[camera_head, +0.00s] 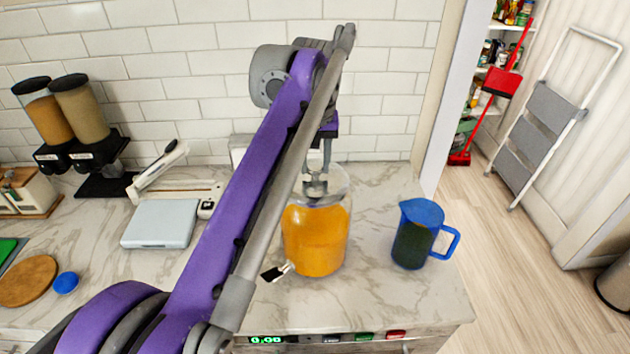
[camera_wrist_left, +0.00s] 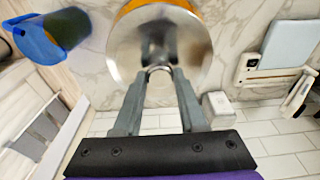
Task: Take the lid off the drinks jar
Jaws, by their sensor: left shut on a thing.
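The drinks jar (camera_head: 316,240) is a clear jar of orange drink with a small tap low on its front. It stands on the marble counter (camera_head: 375,290). Its round silver lid (camera_wrist_left: 195,50) fills the top middle of the left wrist view, with orange showing past its edge. My left gripper (camera_head: 316,185) points down over the jar's top. In the left wrist view its two fingers are closed on the lid's small knob (camera_wrist_left: 159,71). The lid is over the jar's mouth; I cannot tell whether it touches the rim. My right gripper is not in view.
A blue jug (camera_head: 420,232) of dark drink stands right of the jar, near the counter's right end. A scale (camera_head: 160,223), a pair of dispensers (camera_head: 80,110) and a round board (camera_head: 27,280) are on the left. A tiled wall (camera_head: 385,90) is behind.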

